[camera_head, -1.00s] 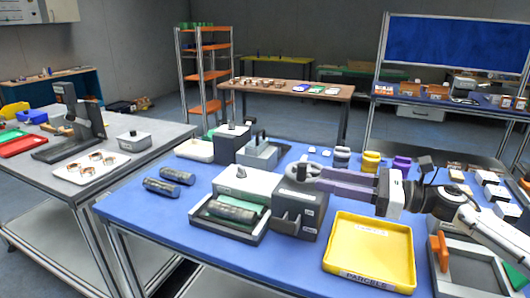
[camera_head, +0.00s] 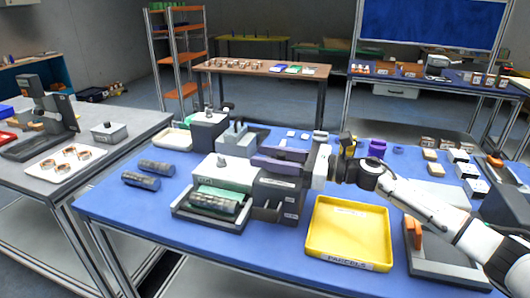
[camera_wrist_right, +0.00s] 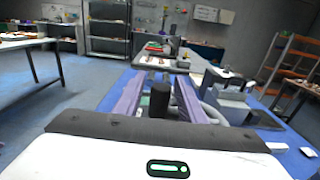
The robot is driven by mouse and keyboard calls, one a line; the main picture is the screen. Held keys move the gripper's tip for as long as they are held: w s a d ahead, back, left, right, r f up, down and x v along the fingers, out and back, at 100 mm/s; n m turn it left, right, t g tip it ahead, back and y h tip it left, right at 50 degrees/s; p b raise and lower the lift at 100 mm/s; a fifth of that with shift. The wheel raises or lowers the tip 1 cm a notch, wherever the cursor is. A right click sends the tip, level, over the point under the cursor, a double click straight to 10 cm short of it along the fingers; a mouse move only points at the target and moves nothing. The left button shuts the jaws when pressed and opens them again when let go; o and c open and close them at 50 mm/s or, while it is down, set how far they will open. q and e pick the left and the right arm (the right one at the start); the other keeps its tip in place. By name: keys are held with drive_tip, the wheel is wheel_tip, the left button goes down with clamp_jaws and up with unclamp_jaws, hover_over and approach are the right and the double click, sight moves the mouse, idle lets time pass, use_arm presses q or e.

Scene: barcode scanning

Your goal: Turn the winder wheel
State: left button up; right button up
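The dark winder box (camera_head: 271,203) stands on the blue table, left of the yellow tray. My right gripper (camera_head: 272,157) is over the top of this box, its two purple fingers pointing left. The fingers and wrist hide most of the wheel on top in the head view. In the right wrist view a dark upright handle (camera_wrist_right: 160,99) stands between the two spread fingers, with a gap visible beside it. I cannot tell whether either finger touches it. My left gripper is in neither view.
A yellow parcels tray (camera_head: 347,234) is right of the box. A grey tray (camera_head: 210,220) with a dark roll is left of it. Two dark rolls (camera_head: 141,181) lie at the table's left. Small boxes (camera_head: 462,170) stand at the right.

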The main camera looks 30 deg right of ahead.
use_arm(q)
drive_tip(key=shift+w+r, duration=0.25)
use_arm(e)
drive_tip(key=shift+w+a, duration=0.25)
clamp_jaws()
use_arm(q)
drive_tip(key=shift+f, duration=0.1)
